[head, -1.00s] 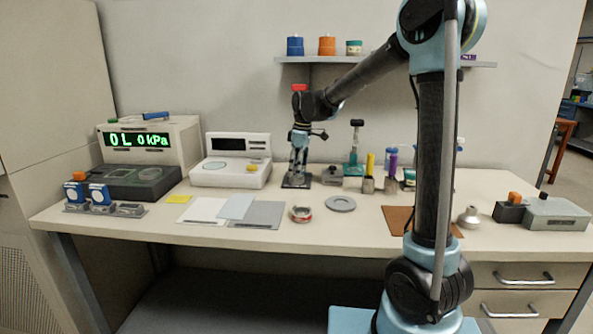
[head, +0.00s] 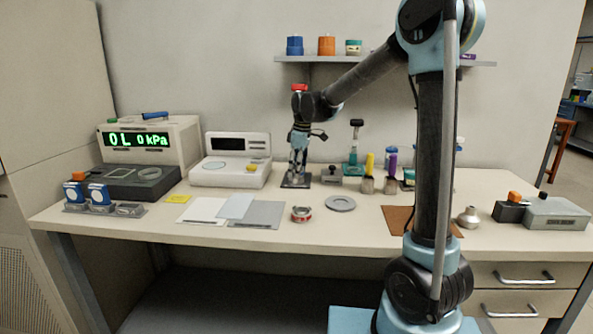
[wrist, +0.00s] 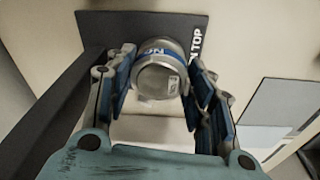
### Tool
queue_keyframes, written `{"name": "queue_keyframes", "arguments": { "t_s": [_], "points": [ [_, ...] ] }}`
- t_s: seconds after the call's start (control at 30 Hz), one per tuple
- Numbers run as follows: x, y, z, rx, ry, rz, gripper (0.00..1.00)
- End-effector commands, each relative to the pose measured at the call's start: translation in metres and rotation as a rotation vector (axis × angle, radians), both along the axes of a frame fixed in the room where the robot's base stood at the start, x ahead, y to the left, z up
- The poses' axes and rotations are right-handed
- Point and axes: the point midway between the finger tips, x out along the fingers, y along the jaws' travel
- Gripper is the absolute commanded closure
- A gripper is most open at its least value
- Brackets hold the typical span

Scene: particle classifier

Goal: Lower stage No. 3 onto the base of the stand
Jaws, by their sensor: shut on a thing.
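Stage No. 3 is a silver round cylinder with a blue band (wrist: 158,80) in the wrist view, between my two fingers. My gripper (wrist: 160,68) is shut on it. The base of the stand is a dark flat plate (wrist: 110,27) with white lettering partly reading "TOP", and the stage appears over it. In the head view my gripper (head: 298,172) points down at the base plate (head: 297,184) at the back of the bench.
A small grey block with a dark knob (head: 331,177) stands just right of the plate. A white instrument (head: 230,173) is on the left. A red and silver ring (head: 301,214) and a flat grey ring (head: 341,204) lie in front. A shelf (head: 400,62) hangs above.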

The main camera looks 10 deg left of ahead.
Motion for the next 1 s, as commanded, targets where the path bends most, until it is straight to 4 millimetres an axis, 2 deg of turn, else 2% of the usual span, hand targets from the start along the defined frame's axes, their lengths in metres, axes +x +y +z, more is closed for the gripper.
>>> {"name": "queue_keyframes", "arguments": {
  "t_s": [0.6,0.63,0.7,0.73,1.0],
  "points": [
    [0.0000,0.0003,-0.0059,0.000,0.000,0.000,0.79],
    [-0.0001,0.0003,-0.0058,0.000,0.000,0.000,0.47],
    [-0.0001,0.0003,-0.0058,0.000,0.000,0.000,0.31],
    [-0.0001,0.0003,-0.0058,0.000,0.000,0.000,0.28],
    [-0.0001,0.0003,-0.0059,0.000,0.000,0.001,0.28]
  ]
}}
